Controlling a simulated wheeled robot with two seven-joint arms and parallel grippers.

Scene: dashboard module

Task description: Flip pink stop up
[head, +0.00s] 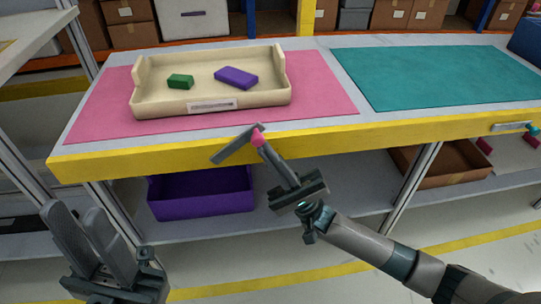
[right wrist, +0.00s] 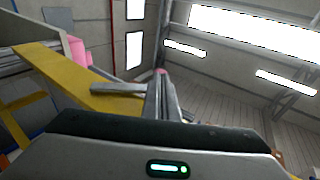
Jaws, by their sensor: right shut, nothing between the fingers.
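The pink stop (head: 233,148) is a flat grey bar with a pink part near its right end, at the table's yellow front edge. The bar is tilted, its left end lower and its right end higher. My right gripper (head: 260,143) is shut and empty, its fingertips at the pink part; contact is hard to tell. In the right wrist view the grey bar (right wrist: 118,89) reaches left from beside my fingers, and a bit of pink shows at the tips. My left gripper (head: 74,208) is open and empty, low at the left, away from the table.
A cream tray (head: 210,105) with a green block (head: 180,81) and a purple block (head: 236,77) stands on the pink mat (head: 325,98). A teal mat (head: 440,78) lies right. A teal-tipped stop (head: 512,127) is at the right edge. A purple bin (head: 200,194) sits below.

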